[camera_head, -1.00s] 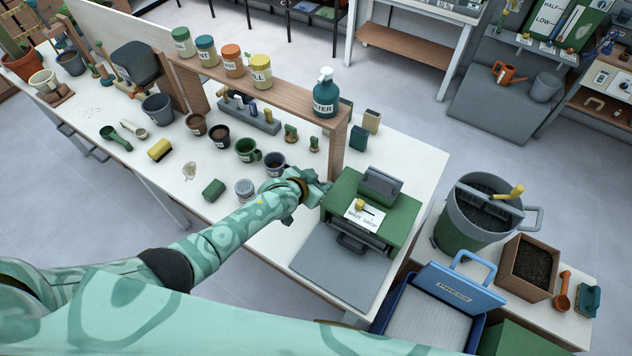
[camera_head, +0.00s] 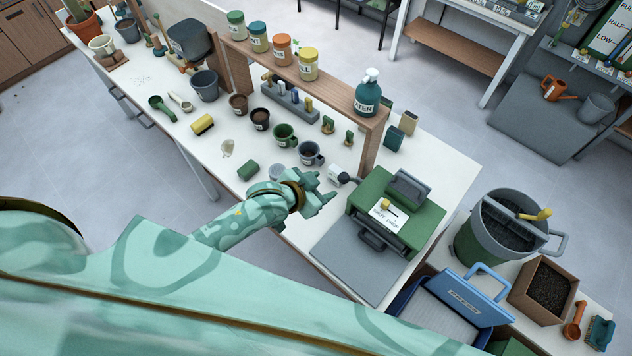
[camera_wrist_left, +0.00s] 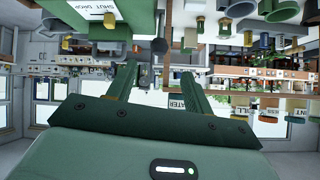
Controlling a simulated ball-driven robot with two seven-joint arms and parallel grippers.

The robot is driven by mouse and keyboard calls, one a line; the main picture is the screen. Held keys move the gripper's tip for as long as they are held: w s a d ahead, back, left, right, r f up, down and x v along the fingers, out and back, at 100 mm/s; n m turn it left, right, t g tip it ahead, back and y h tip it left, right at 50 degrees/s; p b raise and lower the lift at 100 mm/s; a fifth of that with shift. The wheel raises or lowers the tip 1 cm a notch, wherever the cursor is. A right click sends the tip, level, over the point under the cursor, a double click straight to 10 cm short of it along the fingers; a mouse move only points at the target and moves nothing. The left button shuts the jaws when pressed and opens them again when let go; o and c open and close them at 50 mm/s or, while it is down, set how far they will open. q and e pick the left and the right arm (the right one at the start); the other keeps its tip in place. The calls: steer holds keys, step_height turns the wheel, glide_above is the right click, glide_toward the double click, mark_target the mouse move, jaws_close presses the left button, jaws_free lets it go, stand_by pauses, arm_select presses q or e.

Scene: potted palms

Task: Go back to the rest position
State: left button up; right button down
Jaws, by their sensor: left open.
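My left gripper (camera_head: 322,190) is a pale green hand above the front edge of the white workbench (camera_head: 405,135), left of the green box (camera_head: 415,215) with a grey mat. It is open, with nothing between its fingers. In the left wrist view its two dark green fingers (camera_wrist_left: 156,75) stand apart and the picture is upside down. My right gripper is not in view.
Near the left gripper are a small white and grey item (camera_head: 340,174), a labelled dark cup (camera_head: 311,154) and a green block (camera_head: 248,171). A wooden shelf (camera_head: 345,112) carries jars and a teal spray bottle (camera_head: 367,93). A blue bin (camera_head: 455,300) stands right.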

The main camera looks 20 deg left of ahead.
arm_select(q)
steer(key=shift+v, duration=0.95)
steer(key=s+a+f+g+y+b, duration=0.1)
steer(key=s+a+f+b, duration=0.25)
steer(key=f, duration=0.65)
steer(key=s+a+f+n+g+y+b, duration=0.1)
steer(key=s+a+f+b, duration=0.25)
steer(key=f, duration=0.65)
steer(key=s+a+f+g+y+b, duration=0.1)
steer(key=s+a+f+b, duration=0.3)
steer(key=f, duration=0.6)
steer(key=s+d+f+n+g+b, duration=0.1)
steer(key=s+f+g+b, duration=0.4)
steer(key=s+f+b, duration=0.8)
steer(key=s+f, duration=1.1)
steer(key=s, duration=0.3)
steer(key=shift+s+f+n+g+y+b, duration=0.3)
steer(key=shift+s+f+g+y+b, duration=0.05)
steer(key=shift+f+g+y, duration=0.05)
